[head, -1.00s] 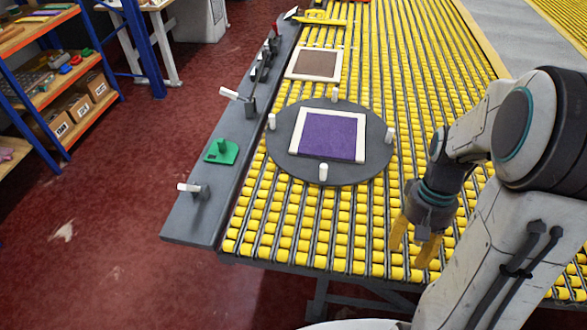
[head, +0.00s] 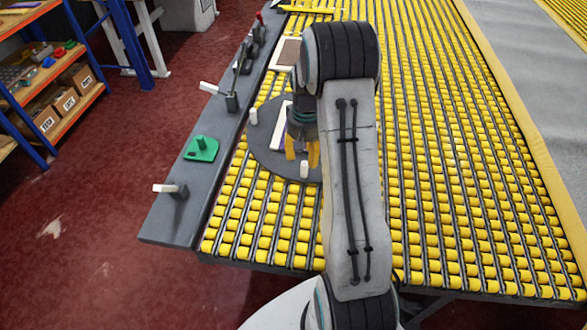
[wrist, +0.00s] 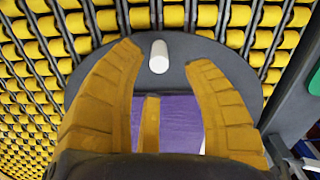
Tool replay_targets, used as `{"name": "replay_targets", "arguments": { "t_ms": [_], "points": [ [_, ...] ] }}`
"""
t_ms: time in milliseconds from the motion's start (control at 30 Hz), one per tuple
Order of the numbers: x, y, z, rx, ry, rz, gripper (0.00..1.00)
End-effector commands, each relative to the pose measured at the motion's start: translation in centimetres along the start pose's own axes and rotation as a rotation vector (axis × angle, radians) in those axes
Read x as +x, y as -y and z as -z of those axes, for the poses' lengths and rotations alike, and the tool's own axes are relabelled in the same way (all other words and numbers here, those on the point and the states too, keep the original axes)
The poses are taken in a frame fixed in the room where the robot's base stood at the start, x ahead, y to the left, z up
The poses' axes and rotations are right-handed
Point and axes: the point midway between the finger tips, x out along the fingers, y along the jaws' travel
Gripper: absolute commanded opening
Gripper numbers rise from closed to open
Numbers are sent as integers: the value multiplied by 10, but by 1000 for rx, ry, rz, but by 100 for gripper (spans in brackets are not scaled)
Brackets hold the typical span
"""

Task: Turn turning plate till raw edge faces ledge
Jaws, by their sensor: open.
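The turning plate (head: 262,148) is a dark grey disc with white pegs, largely hidden behind my arm in the head view. It carries a purple rug piece (wrist: 180,112) with pale strips along its sides. In the wrist view, no pale strip shows on the rug edge nearest the near peg (wrist: 158,56); a pale strip shows on its right side. The grey ledge (head: 190,185) runs left of the plate in the head view. My gripper (head: 302,158) is open above the plate. In the wrist view, the near peg stands between its fingertips; contact cannot be told.
A green block (head: 202,149) and levers with white handles, one at the near end (head: 166,188), stand on the ledge. Another pale-edged piece (head: 286,52) lies beyond the plate. Yellow rollers (head: 450,180) spread clear to the right. A shelf (head: 50,90) stands far left.

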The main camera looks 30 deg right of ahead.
Motion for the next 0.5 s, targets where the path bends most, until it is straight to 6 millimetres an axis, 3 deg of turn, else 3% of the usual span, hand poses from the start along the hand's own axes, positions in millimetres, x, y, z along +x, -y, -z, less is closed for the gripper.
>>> {"name": "replay_targets", "arguments": {
  "t_ms": [167, 500],
  "points": [
    [8, 0, 2, 24, -11, 1, 45],
    [49, 0, 2, 26, -8, 1, 45]
  ]
}}
